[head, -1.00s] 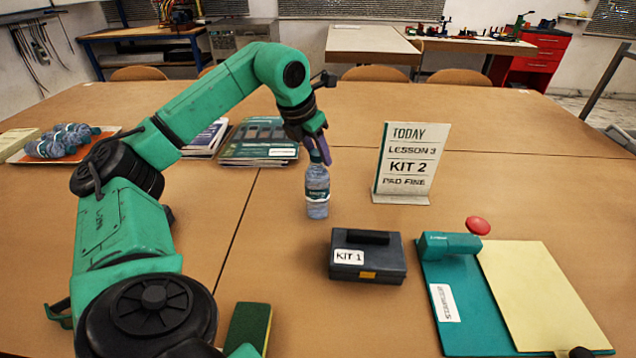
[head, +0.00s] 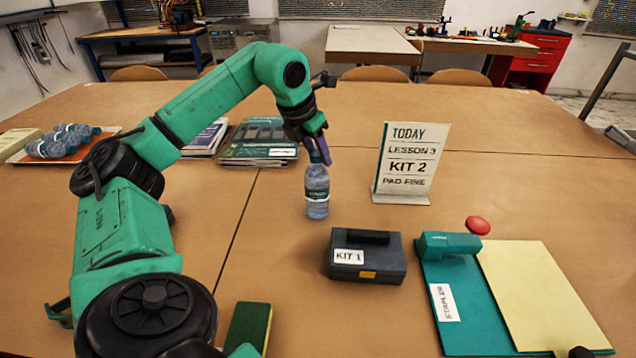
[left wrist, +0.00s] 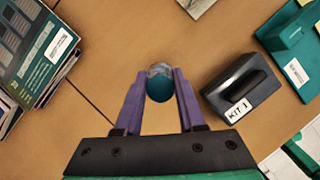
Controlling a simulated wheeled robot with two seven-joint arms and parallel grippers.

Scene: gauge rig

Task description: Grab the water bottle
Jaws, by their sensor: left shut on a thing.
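The water bottle (head: 317,188) is clear with a blue tint and a teal-and-white label. It stands upright on the table, left of the sign. My left gripper (head: 318,152) reaches down from above with its purple fingers at the bottle's top. In the left wrist view the fingers (left wrist: 160,88) are on both sides of the bottle's teal cap (left wrist: 160,88), shut on it. The bottle's neck is partly hidden by the fingers in the head view. My right gripper is not in view.
A dark KIT 1 case (head: 367,258) sits in front of the bottle, to the right. A sign (head: 411,160) stands to the right. Booklets (head: 258,140) lie to the left. A teal stapler (head: 450,245) and board are at the right. Table behind the bottle is clear.

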